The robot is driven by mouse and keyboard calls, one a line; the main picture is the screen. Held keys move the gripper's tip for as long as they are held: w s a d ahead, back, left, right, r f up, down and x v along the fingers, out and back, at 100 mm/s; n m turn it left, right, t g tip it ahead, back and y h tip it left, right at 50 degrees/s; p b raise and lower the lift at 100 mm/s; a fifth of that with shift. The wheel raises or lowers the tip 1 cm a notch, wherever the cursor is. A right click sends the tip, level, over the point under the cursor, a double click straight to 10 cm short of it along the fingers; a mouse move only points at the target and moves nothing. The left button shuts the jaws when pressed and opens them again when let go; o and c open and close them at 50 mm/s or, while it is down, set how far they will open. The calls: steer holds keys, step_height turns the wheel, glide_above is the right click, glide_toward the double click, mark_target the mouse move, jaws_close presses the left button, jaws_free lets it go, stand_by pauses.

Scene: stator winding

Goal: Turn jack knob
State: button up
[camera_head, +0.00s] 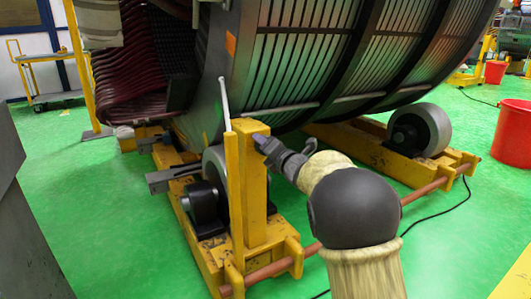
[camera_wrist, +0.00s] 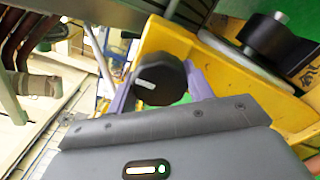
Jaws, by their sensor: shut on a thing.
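The jack knob (camera_wrist: 160,80) is a dark, many-sided knob with a small pale label. It shows in the wrist view between the two purple-grey fingers of my gripper (camera_wrist: 157,92), which is shut on it. In the head view my gripper (camera_head: 268,146) reaches in from the right to the upper part of a yellow upright post (camera_head: 254,195). The knob itself cannot be made out there. The yellow metal of the stand (camera_wrist: 165,38) lies behind and beside the knob in the wrist view.
A thin pale rod (camera_head: 224,100) stands left of the post. A brown pipe (camera_head: 400,200) runs low between the stands. A red bucket (camera_head: 513,135) stands right on open green floor.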

steer(key=shift+w+d, duration=0.1)
steer(key=shift+d, duration=0.1)
stand_by(0.3)
steer(key=o, duration=1)
steer(key=shift+c, duration=0.2)
steer(key=shift+a, duration=0.1)
steer(key=p+v, duration=0.5)
steer(key=v, duration=1.2)
steer(key=shift+d, duration=0.25)
